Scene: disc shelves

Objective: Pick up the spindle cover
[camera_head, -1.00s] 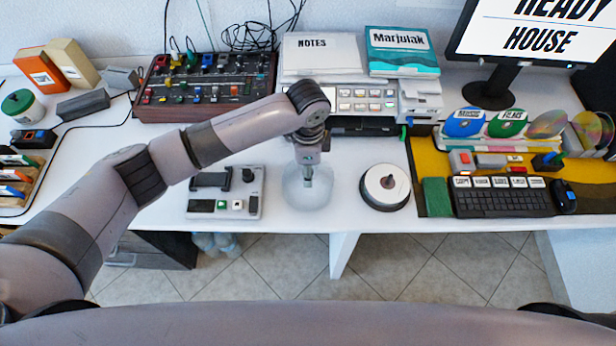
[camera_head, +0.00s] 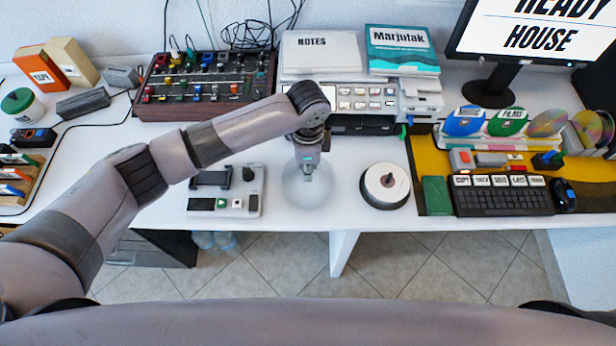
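The spindle cover (camera_head: 318,192) is a clear, frosted round dome at the front middle of the white desk. It stands between a grey control box and a spindle of discs (camera_head: 371,187). My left gripper (camera_head: 307,174) comes down from above over the middle of the cover and overlaps its top in the picture. The fingertips are small and blurred against the clear plastic, so I cannot tell whether they are open or shut, or touch it. My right gripper is not in view.
The grey control box (camera_head: 225,205) stands left of the cover. A printer-like device (camera_head: 367,104) and an audio mixer (camera_head: 205,85) stand behind. A keyboard (camera_head: 502,200) and mouse (camera_head: 563,196) lie at right on a yellow mat. The desk's front edge is close to the cover.

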